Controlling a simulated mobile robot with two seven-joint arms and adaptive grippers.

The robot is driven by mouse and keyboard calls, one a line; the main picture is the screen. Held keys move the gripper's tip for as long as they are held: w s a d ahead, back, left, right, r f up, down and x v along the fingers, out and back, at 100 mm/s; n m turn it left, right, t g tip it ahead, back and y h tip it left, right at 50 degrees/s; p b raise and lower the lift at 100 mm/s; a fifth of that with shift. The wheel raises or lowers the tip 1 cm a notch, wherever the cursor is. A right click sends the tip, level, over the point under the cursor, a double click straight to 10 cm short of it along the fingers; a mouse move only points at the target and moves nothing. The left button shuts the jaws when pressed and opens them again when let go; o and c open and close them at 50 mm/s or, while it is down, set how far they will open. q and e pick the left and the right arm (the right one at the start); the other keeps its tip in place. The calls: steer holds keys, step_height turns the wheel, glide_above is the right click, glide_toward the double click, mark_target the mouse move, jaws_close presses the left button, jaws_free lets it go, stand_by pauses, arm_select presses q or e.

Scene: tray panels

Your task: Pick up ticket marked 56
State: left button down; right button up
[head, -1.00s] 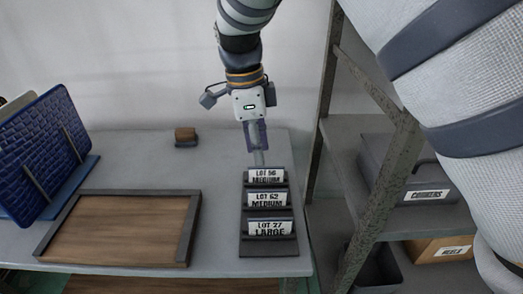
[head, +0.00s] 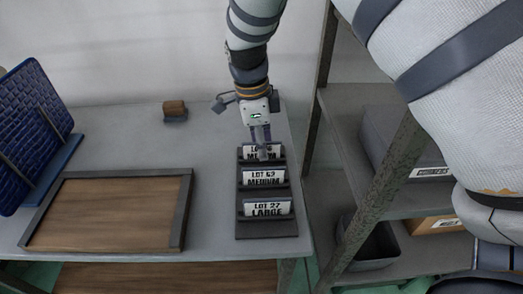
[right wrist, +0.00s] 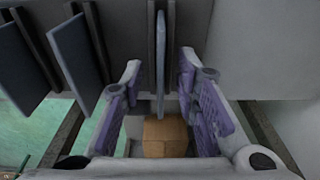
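The ticket marked LOT 56 MEDIUM (head: 275,151) stands in the rearmost slot of a dark stepped holder (head: 267,229). A finger of my right gripper (head: 262,147) hides part of its print in the head view. In the right wrist view the right gripper (right wrist: 160,105) is open, its purple-padded fingers apart on both sides of an upright ticket (right wrist: 160,60) seen edge-on. No finger visibly touches it. Tickets marked LOT 62 MEDIUM (head: 263,177) and LOT 27 LARGE (head: 267,208) stand in the slots in front. My left gripper is not in view.
A wood-bottomed tray (head: 108,246) lies left of the holder on the grey table. A blue woven panel (head: 35,130) stands on a rack at far left. A small brown block (head: 174,108) sits behind. A metal shelf (head: 400,206) with labelled bins stands close at right.

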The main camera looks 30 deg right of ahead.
steer(key=shift+f, duration=0.15)
stand_by(0.7)
jaws_close()
